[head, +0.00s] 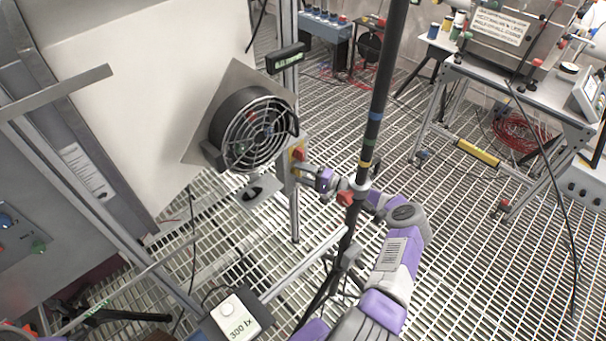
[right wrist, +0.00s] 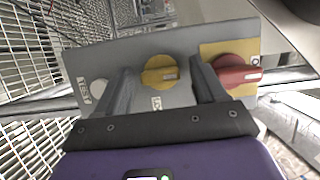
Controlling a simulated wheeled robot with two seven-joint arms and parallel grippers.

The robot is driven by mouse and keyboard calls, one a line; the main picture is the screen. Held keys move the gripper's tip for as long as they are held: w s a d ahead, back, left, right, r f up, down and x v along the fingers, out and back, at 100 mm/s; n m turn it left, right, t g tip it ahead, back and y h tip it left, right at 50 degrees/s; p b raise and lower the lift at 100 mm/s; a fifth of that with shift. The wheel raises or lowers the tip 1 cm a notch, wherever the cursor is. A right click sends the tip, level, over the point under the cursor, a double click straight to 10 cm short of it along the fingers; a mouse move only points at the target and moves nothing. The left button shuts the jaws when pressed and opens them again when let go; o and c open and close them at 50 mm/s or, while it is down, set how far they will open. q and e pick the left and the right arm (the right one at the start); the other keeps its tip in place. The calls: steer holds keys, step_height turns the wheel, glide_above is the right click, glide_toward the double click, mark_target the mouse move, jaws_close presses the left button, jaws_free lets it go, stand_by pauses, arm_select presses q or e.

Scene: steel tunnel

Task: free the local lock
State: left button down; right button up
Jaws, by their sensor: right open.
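A grey control panel (right wrist: 200,50) fills the middle of the right wrist view; in the head view its yellow and red side (head: 297,152) shows on a post beside the fan. It carries a yellow knob (right wrist: 160,73) with a label partly reading "LOC", a red knob (right wrist: 238,71) on a yellow plate, and a pale round button (right wrist: 98,88) by a "TEST" label. My right gripper (right wrist: 163,84) is open, with one finger on either side of the yellow knob in the picture. Whether the fingers touch it I cannot tell. My left gripper is not in view.
A caged fan (head: 252,130) stands close above and left of the panel. A dark striped pole (head: 374,120) rises in front of my right arm. A light meter (head: 238,318) sits low in front. A workbench (head: 520,85) stands at the right on open grating.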

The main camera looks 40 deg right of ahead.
steer(key=p+v, duration=0.1)
steer(key=v, duration=0.6)
steer(key=shift+s+d, duration=0.15)
steer(key=shift+s, duration=0.15)
stand_by(0.3)
